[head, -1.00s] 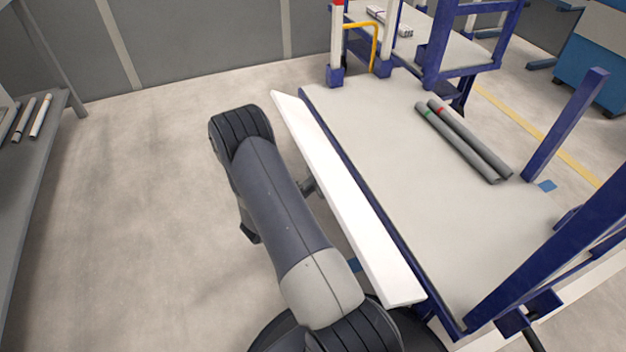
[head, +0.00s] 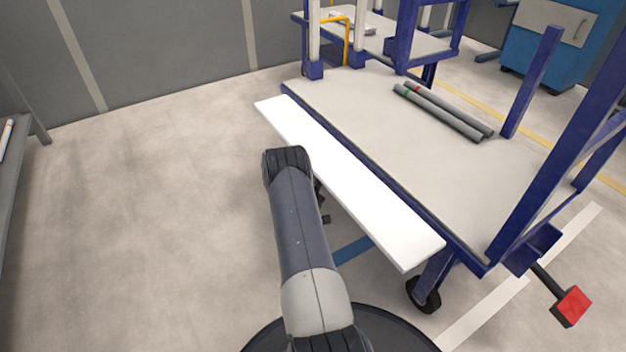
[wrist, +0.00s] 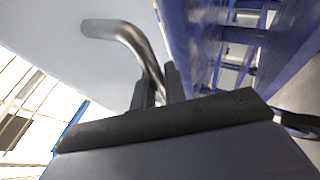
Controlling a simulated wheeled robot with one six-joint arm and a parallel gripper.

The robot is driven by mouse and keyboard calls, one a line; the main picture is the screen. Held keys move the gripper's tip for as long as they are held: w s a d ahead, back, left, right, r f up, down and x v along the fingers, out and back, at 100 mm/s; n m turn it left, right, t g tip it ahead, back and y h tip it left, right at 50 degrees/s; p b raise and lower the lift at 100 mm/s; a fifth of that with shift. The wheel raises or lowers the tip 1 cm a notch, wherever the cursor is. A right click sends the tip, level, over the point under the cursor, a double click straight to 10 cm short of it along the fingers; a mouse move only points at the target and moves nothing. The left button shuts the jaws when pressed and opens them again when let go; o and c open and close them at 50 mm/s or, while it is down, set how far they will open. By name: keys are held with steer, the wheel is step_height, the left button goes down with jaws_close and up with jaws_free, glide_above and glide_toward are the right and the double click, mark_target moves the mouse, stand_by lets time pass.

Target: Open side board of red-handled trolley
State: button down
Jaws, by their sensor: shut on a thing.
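The red-handled trolley has a blue frame and a grey deck (head: 400,130). Its red handle (head: 572,306) sticks out at the lower right of the head view. The long white side board (head: 350,185) runs along the deck's left edge, swung outward with its broad face up. In the wrist view, the pale face of the board (wrist: 60,30) carries a bent metal handle (wrist: 125,33). My gripper (wrist: 159,88) is shut on this handle. In the head view my gripper is mostly hidden by my arm and the board, with only small dark parts showing.
Two grey pipes (head: 440,110), with green and red marks, lie on the deck. Blue posts (head: 532,80) rise on its right. A yellow rail (head: 340,35) and another rack stand behind. Open floor (head: 160,200) lies left of my arm. A shelf edge (head: 15,180) is at far left.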

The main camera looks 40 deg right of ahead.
stand_by(0.4)
steer(key=c, duration=1.5)
jaws_free()
steer(key=shift+o, duration=0.2)
steer(key=p+v, duration=0.6)
steer(key=v, duration=0.5)
steer(key=shift+w+d+b, duration=0.1)
steer(key=shift+d+b, duration=0.1)
steer(key=shift+b, duration=0.25)
